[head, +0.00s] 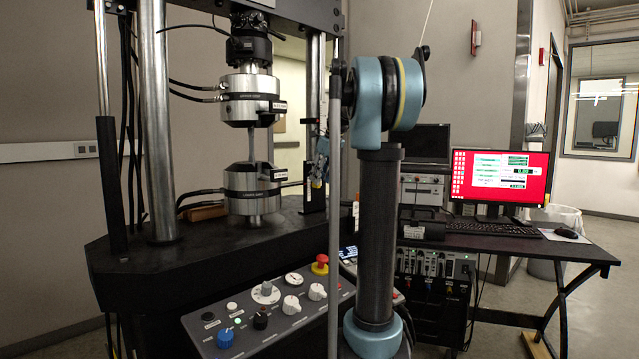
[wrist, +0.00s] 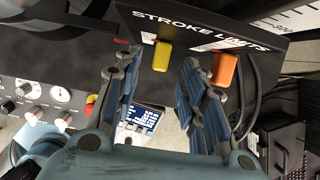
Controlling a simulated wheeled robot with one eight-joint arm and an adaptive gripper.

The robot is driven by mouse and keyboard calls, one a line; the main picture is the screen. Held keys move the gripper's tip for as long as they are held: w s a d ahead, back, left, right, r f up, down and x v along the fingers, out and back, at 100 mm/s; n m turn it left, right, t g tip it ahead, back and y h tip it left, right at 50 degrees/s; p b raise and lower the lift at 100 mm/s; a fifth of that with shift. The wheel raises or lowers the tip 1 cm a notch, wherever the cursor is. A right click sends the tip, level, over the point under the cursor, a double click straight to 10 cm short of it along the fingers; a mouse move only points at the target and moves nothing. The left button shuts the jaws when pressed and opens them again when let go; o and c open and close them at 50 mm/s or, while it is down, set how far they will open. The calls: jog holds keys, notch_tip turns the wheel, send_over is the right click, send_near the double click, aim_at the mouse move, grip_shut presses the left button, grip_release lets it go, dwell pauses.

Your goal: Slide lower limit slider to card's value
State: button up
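In the wrist view a black panel marked STROKE LIMITS (wrist: 262,32) carries a yellow slider knob (wrist: 162,56) and, to its right, an orange slider knob (wrist: 224,70). I cannot read which knob is the lower limit. My gripper (wrist: 159,76) is open and empty. Its two blue fingers appear either side of the yellow knob, with the orange knob outside the right finger. I cannot tell how far the fingertips are from the panel. In the head view my arm and a grey pole hide most of this area. No card value is legible.
A testing machine with a steel column (head: 157,120) and two grips stands at left. Its control panel (head: 270,305) has knobs and a red stop button (head: 320,263). A small blue-and-white display (wrist: 139,118) shows between my fingers. A desk holds a red-screened monitor (head: 500,178).

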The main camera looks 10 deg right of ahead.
jog(key=shift+v, duration=1.95)
jog(key=v, duration=1.1)
jog(key=shift+d+r, duration=0.15)
jog(key=shift+r, duration=0.2)
